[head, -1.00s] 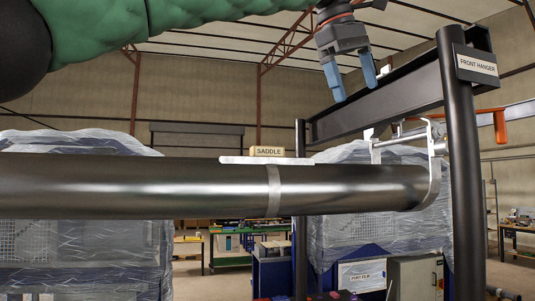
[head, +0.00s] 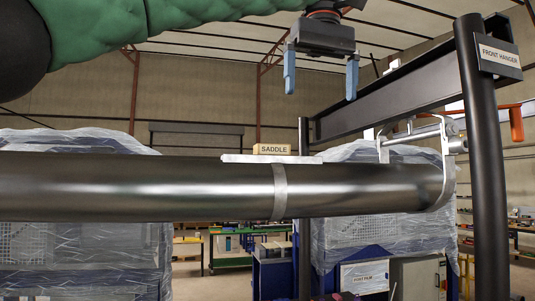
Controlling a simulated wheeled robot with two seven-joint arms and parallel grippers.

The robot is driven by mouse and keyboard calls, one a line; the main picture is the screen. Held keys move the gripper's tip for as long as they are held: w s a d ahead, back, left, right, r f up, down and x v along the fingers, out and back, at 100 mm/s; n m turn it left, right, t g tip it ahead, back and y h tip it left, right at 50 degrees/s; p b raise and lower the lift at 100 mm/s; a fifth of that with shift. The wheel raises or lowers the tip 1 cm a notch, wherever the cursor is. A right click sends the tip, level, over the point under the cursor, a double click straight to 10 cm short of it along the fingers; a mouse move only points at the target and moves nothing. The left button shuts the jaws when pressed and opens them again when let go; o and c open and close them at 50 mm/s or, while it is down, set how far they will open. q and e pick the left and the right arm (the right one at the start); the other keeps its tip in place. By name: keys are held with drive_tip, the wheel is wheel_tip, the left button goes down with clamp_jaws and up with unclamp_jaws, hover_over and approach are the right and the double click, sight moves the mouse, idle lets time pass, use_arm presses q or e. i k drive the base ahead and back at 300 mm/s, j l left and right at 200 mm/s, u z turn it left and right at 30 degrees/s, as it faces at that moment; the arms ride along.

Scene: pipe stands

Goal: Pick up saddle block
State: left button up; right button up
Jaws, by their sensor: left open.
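The saddle block (head: 272,149) is a small tan block with the word SADDLE on its face. It sits on a thin light plate (head: 245,159) on top of the large dark pipe (head: 120,187). My left gripper (head: 320,85) hangs above the pipe with its two blue fingers pointing down and spread apart, empty. It is above and to the right of the block, with clear air between them. My right gripper is not in view.
A metal band (head: 279,190) circles the pipe below the plate. A hook-shaped hanger (head: 447,165) holds the pipe's right end. A dark post (head: 480,150) labelled FRONT HANGER and a beam (head: 400,95) stand at the right. Wrapped pallets (head: 80,250) stand behind.

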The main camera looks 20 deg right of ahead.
sight(269, 149)
drive_tip(key=i, duration=0.85)
